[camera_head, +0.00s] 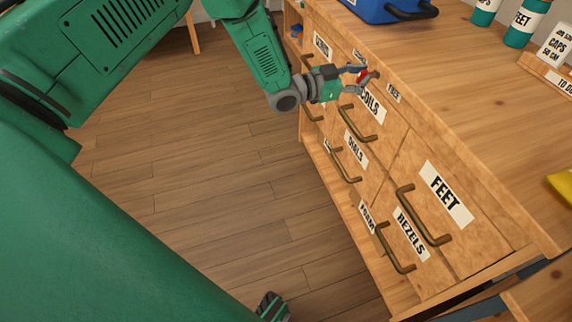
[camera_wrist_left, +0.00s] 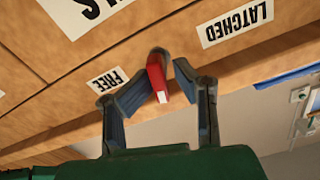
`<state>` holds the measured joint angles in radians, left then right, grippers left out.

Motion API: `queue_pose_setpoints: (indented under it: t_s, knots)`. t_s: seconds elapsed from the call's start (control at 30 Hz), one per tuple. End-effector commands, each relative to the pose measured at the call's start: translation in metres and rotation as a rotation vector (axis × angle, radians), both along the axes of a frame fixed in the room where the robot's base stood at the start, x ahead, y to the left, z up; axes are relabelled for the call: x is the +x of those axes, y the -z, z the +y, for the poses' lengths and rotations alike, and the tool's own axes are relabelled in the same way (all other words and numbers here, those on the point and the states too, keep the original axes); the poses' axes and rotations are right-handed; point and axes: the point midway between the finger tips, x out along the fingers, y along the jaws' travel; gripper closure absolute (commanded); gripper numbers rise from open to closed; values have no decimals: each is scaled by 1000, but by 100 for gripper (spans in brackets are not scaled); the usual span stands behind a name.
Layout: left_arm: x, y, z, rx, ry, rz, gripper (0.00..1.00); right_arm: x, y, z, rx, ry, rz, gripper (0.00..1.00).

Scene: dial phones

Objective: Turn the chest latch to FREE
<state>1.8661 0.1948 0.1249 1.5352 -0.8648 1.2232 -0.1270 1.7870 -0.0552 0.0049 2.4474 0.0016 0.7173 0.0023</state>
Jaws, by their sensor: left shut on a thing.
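The chest latch is a small red handle (camera_wrist_left: 157,80) with a white end, on the front of the wooden chest (camera_head: 405,165). In the head view the red handle (camera_head: 362,76) shows between the fingers of my left gripper (camera_head: 357,80). In the left wrist view my left gripper (camera_wrist_left: 166,76) has a finger on each side of the handle and is shut on it. The LATCHED label (camera_wrist_left: 236,22) is at upper right and the FREE label (camera_wrist_left: 107,80) at left; the handle points down between them, towards the camera.
Drawers with brass pulls fill the chest front, such as the FEET drawer (camera_head: 445,195) and its handle (camera_head: 425,220). A blue box (camera_head: 385,8) and teal containers (camera_head: 522,25) stand on top. The wooden floor (camera_head: 220,180) left of the chest is clear.

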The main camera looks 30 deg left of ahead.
Motion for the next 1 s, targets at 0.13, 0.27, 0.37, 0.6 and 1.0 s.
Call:
queue_pose_setpoints:
  t_s: [0.13,0.27,0.37,0.6,1.0]
  knots:
    - [4,-4,4,-191,-8,133,81,0,3,0,0,0,0,60]
    - [5,-3,6,-354,-7,260,81,0,5,0,0,0,0,60]
    - [5,-3,6,-480,-8,359,81,0,7,0,0,0,0,60]
    - [7,-1,8,-779,-8,592,81,0,12,0,0,0,0,60]
    - [-54,-1,51,-824,-5,640,81,0,-8,0,0,0,0,60]
